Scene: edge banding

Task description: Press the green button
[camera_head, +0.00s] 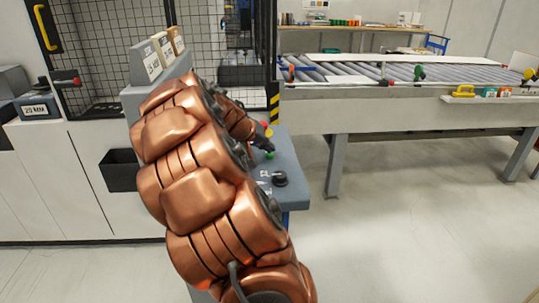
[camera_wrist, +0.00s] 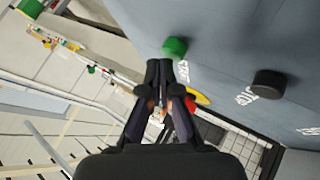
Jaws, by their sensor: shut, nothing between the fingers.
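The green button (camera_head: 270,155) is on the sloped grey-blue control panel (camera_head: 286,155), just past my arm. In the wrist view the round green button (camera_wrist: 175,47) stands out from the panel beside white lettering. My gripper (camera_wrist: 167,66) is shut and empty, its fingertips pointing toward the green button with the button just beyond them. I cannot tell whether the tips touch it. In the head view my gripper (camera_head: 266,143) is small and dark, partly hidden behind my copper-coloured arm, close to the green button.
A black knob (camera_wrist: 269,83) stands on the same panel, right of the green button in the wrist view. A red button (camera_wrist: 192,105) with a yellow surround is partly behind my fingers. A roller conveyor (camera_head: 350,72) stands at the right, with open floor in front.

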